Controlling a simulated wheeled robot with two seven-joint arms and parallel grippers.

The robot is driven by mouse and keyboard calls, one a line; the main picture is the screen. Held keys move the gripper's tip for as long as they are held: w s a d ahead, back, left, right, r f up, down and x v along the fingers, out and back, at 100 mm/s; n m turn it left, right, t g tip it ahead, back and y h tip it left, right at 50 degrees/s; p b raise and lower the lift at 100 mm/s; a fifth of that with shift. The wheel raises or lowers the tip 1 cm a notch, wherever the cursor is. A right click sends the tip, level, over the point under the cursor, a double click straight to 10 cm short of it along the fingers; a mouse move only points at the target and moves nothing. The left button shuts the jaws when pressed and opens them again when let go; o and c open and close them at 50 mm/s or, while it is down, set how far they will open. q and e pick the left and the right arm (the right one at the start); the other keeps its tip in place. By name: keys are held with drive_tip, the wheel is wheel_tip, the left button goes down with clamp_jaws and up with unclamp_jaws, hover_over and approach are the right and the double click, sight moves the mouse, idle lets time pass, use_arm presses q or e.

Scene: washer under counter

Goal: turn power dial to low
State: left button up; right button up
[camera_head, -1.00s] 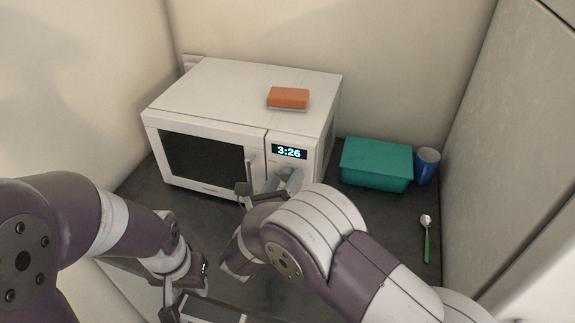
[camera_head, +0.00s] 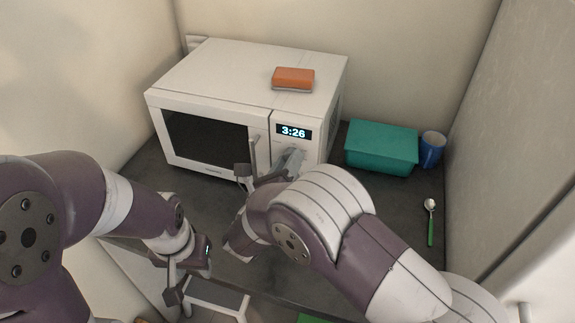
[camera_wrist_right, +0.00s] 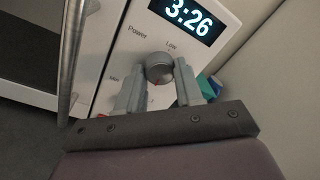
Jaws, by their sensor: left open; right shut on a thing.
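The white microwave (camera_head: 225,75) stands on the dark counter, its display reading 3:26. In the right wrist view, the round grey power dial (camera_wrist_right: 159,66) sits below the display (camera_wrist_right: 187,15), with "Power" and "Low" printed around it and another label partly hidden at the left. A small red mark shows at the dial's lower edge. My right gripper (camera_wrist_right: 160,82) has one finger on each side of the dial and is shut on it. The head view shows this gripper (camera_head: 272,172) at the control panel, hiding the dial. My left gripper (camera_head: 180,285) is open and low, near the counter's front edge.
An orange sponge (camera_head: 293,77) lies on the microwave. To its right are a teal box (camera_head: 380,148), a blue cup (camera_head: 432,150) and a green-handled spoon (camera_head: 431,222). The microwave's door handle (camera_wrist_right: 72,60) runs close to the right gripper's left finger.

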drive_tip(key=shift+d+r+m+t+y+p, duration=0.1)
drive_tip(key=shift+m+y+p, duration=0.65)
drive_tip(key=shift+m, duration=5.25)
drive_tip(key=shift+m+t+y+p, duration=0.1)
drive_tip(key=shift+m+p, duration=1.4)
drive_tip(key=shift+m, duration=4.5)
drive_tip(key=shift+d+r+m+t+y+p, duration=0.1)
drive_tip(key=shift+m+y+p, duration=0.65)
drive_tip(key=shift+m, duration=5.25)
drive_tip(key=shift+f+h+p, duration=0.1)
drive_tip(key=shift+h+p, duration=0.3)
drive_tip(key=o, duration=1)
drive_tip(key=shift+o, duration=0.2)
drive_tip(key=shift+s+a, duration=0.1)
